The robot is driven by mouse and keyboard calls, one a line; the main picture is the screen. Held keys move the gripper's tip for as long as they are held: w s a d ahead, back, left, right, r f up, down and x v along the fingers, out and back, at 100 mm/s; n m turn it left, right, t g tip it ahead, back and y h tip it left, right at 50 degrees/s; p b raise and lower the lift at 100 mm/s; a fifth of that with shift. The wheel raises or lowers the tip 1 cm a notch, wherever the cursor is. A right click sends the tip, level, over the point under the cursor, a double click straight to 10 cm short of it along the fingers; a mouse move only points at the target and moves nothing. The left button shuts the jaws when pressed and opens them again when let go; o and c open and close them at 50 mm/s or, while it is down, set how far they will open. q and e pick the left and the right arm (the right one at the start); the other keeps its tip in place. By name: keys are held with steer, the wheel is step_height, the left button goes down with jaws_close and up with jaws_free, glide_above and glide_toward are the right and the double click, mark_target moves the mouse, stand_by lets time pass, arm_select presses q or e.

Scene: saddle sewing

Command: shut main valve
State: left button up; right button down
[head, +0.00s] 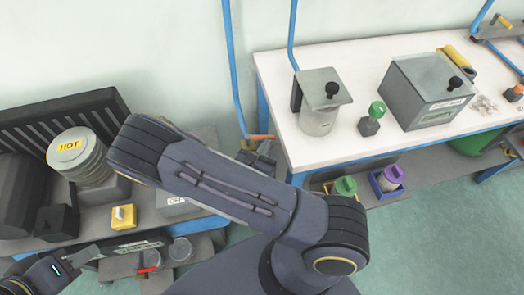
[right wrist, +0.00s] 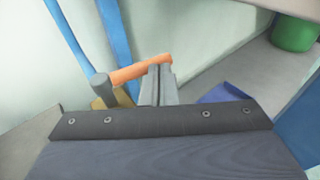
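The main valve has an orange lever handle (head: 262,137) low on a blue pipe, left of the white bench. It lies roughly level, across the pipe. In the right wrist view the orange lever (right wrist: 138,72) runs from a grey round hub (right wrist: 101,86) up to the right. My right gripper (head: 264,152) is just below the lever's outer end. Its fingers (right wrist: 158,84) look pressed together, with tips close to or touching the lever; contact is unclear.
At left are a HOT-labelled pot (head: 78,158) and a yellow switch box (head: 124,217). A green bin (right wrist: 294,32) stands beyond the valve.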

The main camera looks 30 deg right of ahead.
arm_select(q)
steer(key=shift+f, duration=0.35)
arm_select(e)
steer(key=shift+w+d, duration=0.35)
steer(key=shift+d, duration=0.25)
arm_select(q)
steer(key=shift+b, duration=0.3)
arm_select(e)
steer(key=shift+d, duration=0.1)
